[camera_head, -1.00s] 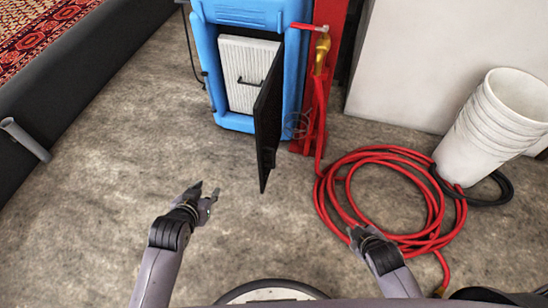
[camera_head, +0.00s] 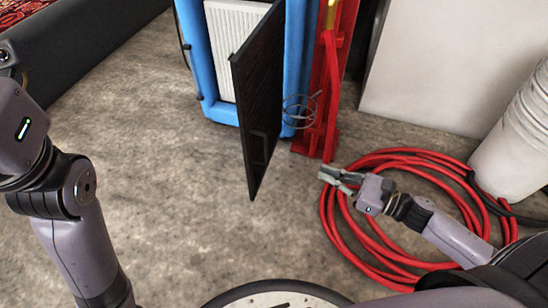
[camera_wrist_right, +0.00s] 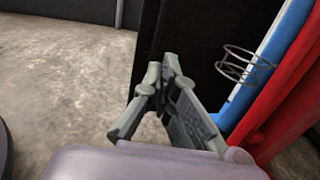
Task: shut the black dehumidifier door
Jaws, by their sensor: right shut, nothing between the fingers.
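The black dehumidifier door (camera_head: 262,85) stands wide open, swung out toward me from the right side of the blue dehumidifier (camera_head: 297,60). A white pleated filter (camera_head: 222,45) shows in the opening left of the door. My right gripper (camera_head: 324,175) is shut and empty, right of the door and apart from it in the head view. In the right wrist view my shut gripper (camera_wrist_right: 153,80) is in front of the dark door panel (camera_wrist_right: 205,40); I cannot tell the gap. Of my left arm only links show at the left; its gripper is out of frame.
A coiled red hose (camera_head: 345,240) lies under my right arm. White buckets (camera_head: 520,140) are at the right. The floor left of the door is clear.

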